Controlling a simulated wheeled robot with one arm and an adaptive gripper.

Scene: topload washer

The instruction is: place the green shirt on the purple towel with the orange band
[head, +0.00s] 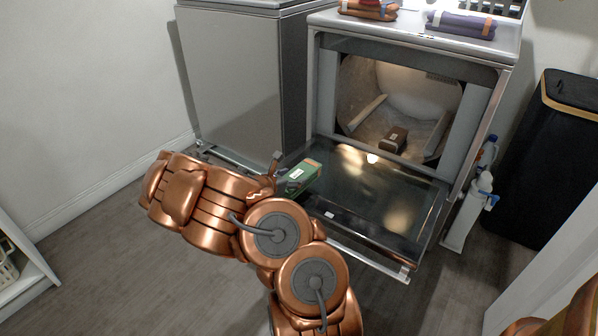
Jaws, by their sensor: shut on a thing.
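The folded green shirt (304,172), with an orange patch and a white label, is at the tip of my arm, in front of the open machine and to the left of its lowered door. My gripper (281,180) is shut on the shirt's left end; my arm hides part of the gripper. The folded purple towel with the orange band (462,24) lies flat on top of the open machine, near its right side. Nothing shows on top of it. The shirt is well apart from it, lower and to the left.
The machine's glass door (375,195) is folded down and open. A dark brown folded item (392,139) lies in the drum. Brown folded cloth (368,10) lies left of the towel, a basket (492,6) behind it. White bottles (467,210) and a black bin (550,155) stand right.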

